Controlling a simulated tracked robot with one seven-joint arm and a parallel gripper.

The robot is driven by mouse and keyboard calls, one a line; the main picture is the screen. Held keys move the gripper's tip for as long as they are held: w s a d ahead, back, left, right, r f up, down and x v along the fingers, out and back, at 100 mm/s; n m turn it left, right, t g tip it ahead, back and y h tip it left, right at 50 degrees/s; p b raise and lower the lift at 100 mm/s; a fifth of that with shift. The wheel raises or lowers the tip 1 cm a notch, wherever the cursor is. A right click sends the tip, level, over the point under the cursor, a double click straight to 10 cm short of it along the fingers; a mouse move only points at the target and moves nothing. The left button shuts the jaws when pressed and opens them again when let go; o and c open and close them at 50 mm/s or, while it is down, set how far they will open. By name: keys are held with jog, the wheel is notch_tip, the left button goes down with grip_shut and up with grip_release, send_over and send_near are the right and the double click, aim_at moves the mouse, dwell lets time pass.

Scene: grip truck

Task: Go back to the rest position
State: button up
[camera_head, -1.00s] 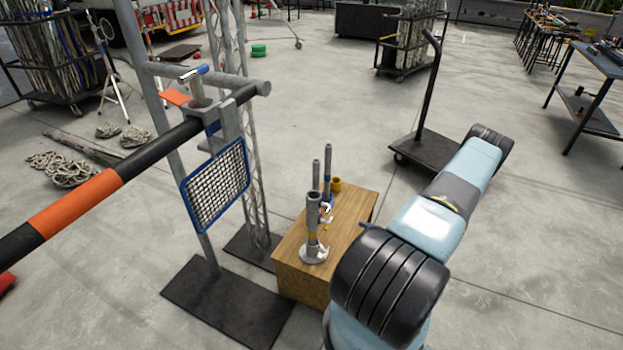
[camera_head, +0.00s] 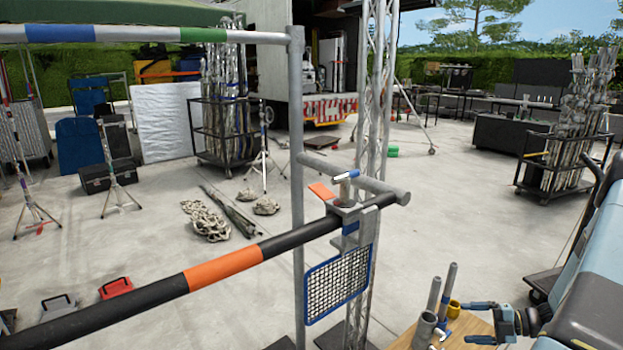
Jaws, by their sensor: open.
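My arm shows at the right edge, light blue and grey. My gripper (camera_head: 466,322) is at the lower right, pointing left with its two fingers apart and nothing seen between them. In the picture it lies over the wooden box (camera_head: 480,328), whose top is mostly cut off by the bottom edge. Grey tube fittings (camera_head: 447,290) and a yellow cup-like piece (camera_head: 454,309) stand on the box, just left of the gripper. I cannot tell how high the gripper is above the box.
A black and orange pole (camera_head: 225,265) runs across to a clamp on a grey stand (camera_head: 297,180), with a blue-framed mesh panel (camera_head: 338,284) hanging beneath. A lattice mast (camera_head: 375,120) stands behind. A tube cart (camera_head: 565,150) is at the right. Open concrete lies between.

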jog(key=s+a+r+n+g+h, duration=0.1)
jog(key=a+r+n+g+h, duration=0.1)
jog(key=a+r+n, duration=0.5)
jog(key=s+a+r+n+g+h, duration=0.2)
jog(key=a+r+n+h, duration=0.1)
jog(key=r+n, duration=0.7)
jog(key=s+a+r+n+g+h, duration=0.1)
jog(key=a+r+n+g+h, duration=0.1)
jog(key=a+r+n, duration=0.6)
jog(key=s+a+r+n+t+h, duration=0.2)
jog(key=s+r+n+t+h, duration=0.1)
jog(key=s+r+n, duration=0.5)
jog(key=s+a+r+n+t+h, duration=0.3)
jog(key=s+r+n, duration=0.5)
jog(key=n, duration=0.3)
jog(key=shift+s+r+n+h, duration=0.3)
jog(key=shift+s+r+n, duration=0.1)
jog(key=shift+r, duration=0.5)
